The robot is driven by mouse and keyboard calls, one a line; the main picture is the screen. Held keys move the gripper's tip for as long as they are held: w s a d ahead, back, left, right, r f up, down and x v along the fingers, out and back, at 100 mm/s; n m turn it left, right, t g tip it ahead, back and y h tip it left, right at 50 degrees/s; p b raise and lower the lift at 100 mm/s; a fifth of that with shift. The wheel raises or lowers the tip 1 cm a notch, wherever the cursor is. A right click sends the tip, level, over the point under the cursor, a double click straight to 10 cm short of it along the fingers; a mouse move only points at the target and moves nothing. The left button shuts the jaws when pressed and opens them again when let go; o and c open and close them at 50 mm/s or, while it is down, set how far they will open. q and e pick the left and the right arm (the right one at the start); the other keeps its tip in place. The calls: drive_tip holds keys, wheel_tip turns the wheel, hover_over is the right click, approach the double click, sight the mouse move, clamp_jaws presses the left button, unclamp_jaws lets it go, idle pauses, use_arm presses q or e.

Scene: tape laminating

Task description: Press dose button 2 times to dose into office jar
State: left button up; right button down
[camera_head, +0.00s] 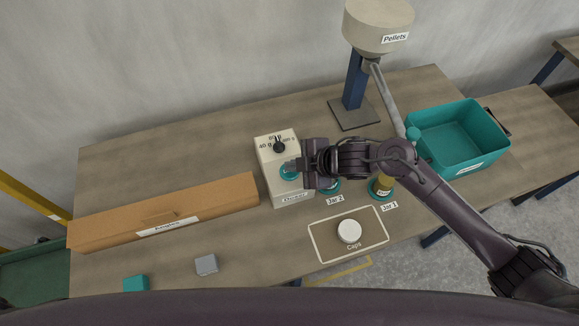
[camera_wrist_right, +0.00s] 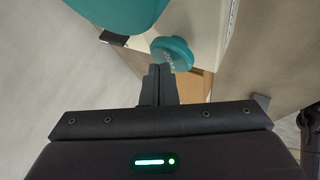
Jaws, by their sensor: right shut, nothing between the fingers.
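A pale dosing box (camera_head: 291,194) stands mid-table with a black dial (camera_head: 279,147) on top and a round teal button (camera_head: 289,173) on its front. The button also shows in the right wrist view (camera_wrist_right: 173,52), with lettering on its face. My right gripper (camera_head: 299,165) is shut and empty. Its fingertips (camera_wrist_right: 160,72) are right at the button; I cannot tell whether they touch it. A jar labelled Jar 2 (camera_head: 332,187) is partly hidden by my right gripper. Another labelled jar (camera_head: 381,188) with yellowish contents stands further right. No jar is readable as the office jar. My left gripper is not visible.
A long cardboard box (camera_head: 165,211) lies left of the doser. A white cap (camera_head: 349,231) lies on the Caps mat (camera_head: 324,246). A teal bin (camera_head: 459,137) stands right, and a pellet hopper (camera_head: 378,27) behind. Small grey (camera_head: 206,265) and teal (camera_head: 136,284) blocks lie in front.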

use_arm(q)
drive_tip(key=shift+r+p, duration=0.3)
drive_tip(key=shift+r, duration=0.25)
use_arm(e)
drive_tip(key=shift+r, duration=0.55)
wheel_tip(320, 180, up, 5)
drive_tip(key=p, duration=0.4)
drive_tip(key=shift+p, duration=0.4)
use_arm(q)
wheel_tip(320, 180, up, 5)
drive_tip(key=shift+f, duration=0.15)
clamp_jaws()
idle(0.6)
